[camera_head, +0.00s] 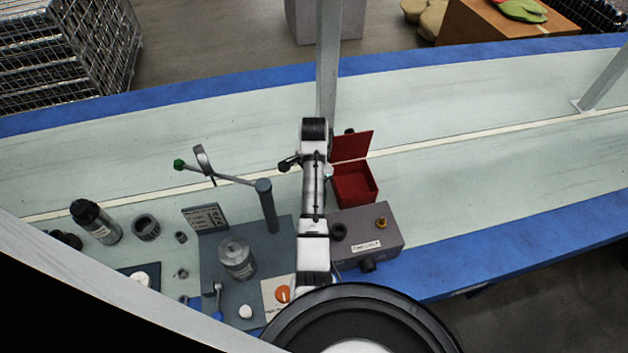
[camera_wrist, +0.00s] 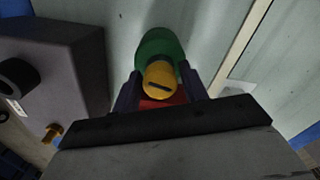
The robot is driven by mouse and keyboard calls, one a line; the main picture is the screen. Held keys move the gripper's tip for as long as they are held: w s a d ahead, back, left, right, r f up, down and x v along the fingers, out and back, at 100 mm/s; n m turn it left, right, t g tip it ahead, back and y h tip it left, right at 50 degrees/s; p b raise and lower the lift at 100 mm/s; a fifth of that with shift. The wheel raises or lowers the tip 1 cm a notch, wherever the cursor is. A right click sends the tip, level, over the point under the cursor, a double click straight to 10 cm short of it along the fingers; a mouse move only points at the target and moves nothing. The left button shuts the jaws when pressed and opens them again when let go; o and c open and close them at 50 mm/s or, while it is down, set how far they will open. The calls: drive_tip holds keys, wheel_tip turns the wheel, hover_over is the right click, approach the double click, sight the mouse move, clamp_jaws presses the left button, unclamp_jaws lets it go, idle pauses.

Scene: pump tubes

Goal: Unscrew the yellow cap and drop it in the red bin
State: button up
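In the wrist view, the yellow cap (camera_wrist: 159,80) has a dark slot and sits against a rounded green part (camera_wrist: 158,46). The yellow cap lies between the fingers. In the head view, the red bin (camera_head: 356,186) stands on the table with its lid raised, just right of my arm. A red patch, perhaps the bin, shows below the cap in the wrist view. My arm hides the green part and cap in the head view.
A grey box (camera_head: 366,240) with a black knob and a brass fitting stands in front of the bin; it is at left in the wrist view. A lever post (camera_head: 268,205), a metal cylinder (camera_head: 238,258) and a dark bottle (camera_head: 95,222) are to the left. The table right of the bin is clear.

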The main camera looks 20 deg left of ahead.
idle(0.5)
drive_tip(key=m, duration=1.8)
drive_tip(key=shift+w, duration=0.1)
drive_tip(key=c, duration=0.8)
drive_tip(key=n, duration=0.3)
